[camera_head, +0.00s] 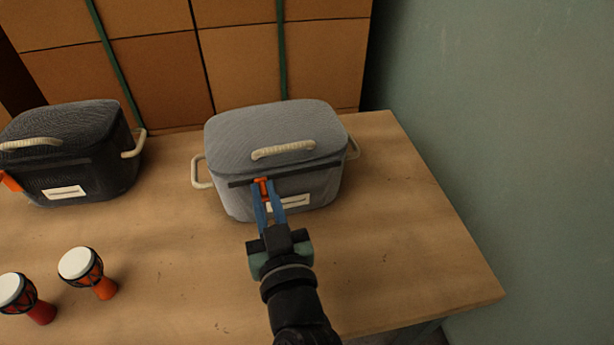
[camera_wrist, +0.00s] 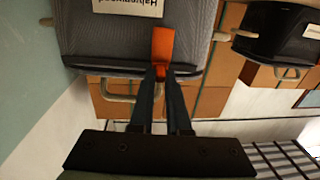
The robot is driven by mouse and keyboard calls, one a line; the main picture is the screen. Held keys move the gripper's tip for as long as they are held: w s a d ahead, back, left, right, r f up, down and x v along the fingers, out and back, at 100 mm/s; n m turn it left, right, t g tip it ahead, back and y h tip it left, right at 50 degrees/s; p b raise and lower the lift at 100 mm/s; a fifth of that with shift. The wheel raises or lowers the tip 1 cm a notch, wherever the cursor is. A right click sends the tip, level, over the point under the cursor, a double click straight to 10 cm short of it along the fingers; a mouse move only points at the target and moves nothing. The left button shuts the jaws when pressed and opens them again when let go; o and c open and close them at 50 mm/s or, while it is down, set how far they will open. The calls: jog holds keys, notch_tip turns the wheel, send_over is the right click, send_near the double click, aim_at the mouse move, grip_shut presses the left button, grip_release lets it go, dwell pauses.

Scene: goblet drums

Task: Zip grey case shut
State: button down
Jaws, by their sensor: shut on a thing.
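The grey case (camera_head: 262,135) stands upright on the table with its lid down. A dark zip track (camera_head: 300,169) runs across its front below the lid. The orange zip pull (camera_head: 262,187) is on the track, left of the middle. My gripper (camera_head: 265,190) has its blue fingers shut on the pull. In the wrist view, the fingers (camera_wrist: 160,75) close around the lower end of the orange pull (camera_wrist: 162,45), against the grey case (camera_wrist: 195,20). The fingers partly cover the white label (camera_head: 290,203) on the case front.
A black case (camera_head: 70,150) with its own orange pull (camera_head: 9,182) stands at the left. Two goblet drums (camera_head: 82,268) (camera_head: 20,295) stand at the front left. Stacked boxes (camera_head: 150,70) are behind the table. The table (camera_head: 410,240) is clear to the right, with a wall beyond.

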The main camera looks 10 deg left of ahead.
jog(key=shift+s+a+p, duration=0.2)
jog(key=shift+s+a, duration=0.1)
jog(key=shift+a, duration=0.35)
jog(key=shift+s+a+p, duration=0.25)
jog(key=shift+a, duration=0.35)
jog(key=shift+s+a+p, duration=0.2)
jog(key=shift+s+a, duration=0.1)
jog(key=shift+a, duration=0.35)
jog(key=c, duration=0.9)
grip_release()
jog(key=shift+b+v, duration=1.15)
jog(key=shift+v, duration=5.3)
jog(key=shift+r, duration=0.1)
